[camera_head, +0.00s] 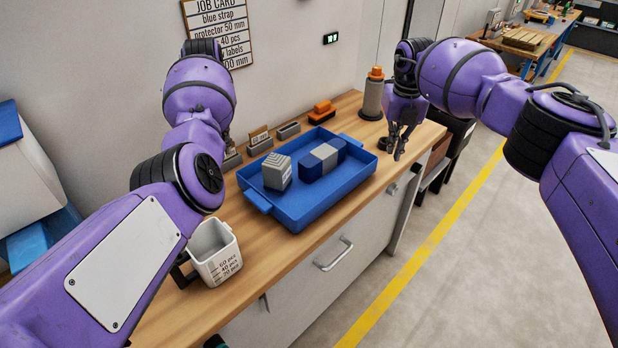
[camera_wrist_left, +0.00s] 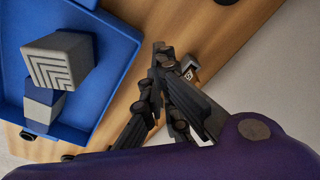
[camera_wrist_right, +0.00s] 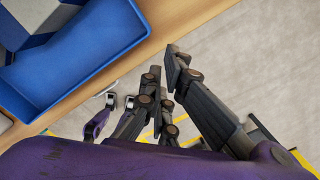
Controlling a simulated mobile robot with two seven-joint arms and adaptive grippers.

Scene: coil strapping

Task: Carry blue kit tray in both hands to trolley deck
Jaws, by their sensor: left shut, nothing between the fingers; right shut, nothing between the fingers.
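The blue kit tray (camera_head: 300,215) rests on the wooden workbench, with a handle at each end. In it are a grey box with a striped face (camera_head: 277,172) and a blue and grey block (camera_head: 323,160). The tray also shows in the left wrist view (camera_wrist_left: 108,95) and in the right wrist view (camera_wrist_right: 85,62). My left gripper (camera_wrist_left: 160,60) is shut and empty beside the tray; my arm mostly hides it in the head view. My right gripper (camera_head: 397,152) is shut and empty, just beyond the tray's right end, not touching it. I cannot make out the trolley deck for certain.
A white measuring cup (camera_head: 215,252) stands at the bench's near left. Small grey holders (camera_head: 260,140), an orange and black tool (camera_head: 321,112) and an orange-topped grey cylinder (camera_head: 372,95) stand behind the tray. A dark shelved unit (camera_head: 452,140) is past the bench's right end. Open floor lies right.

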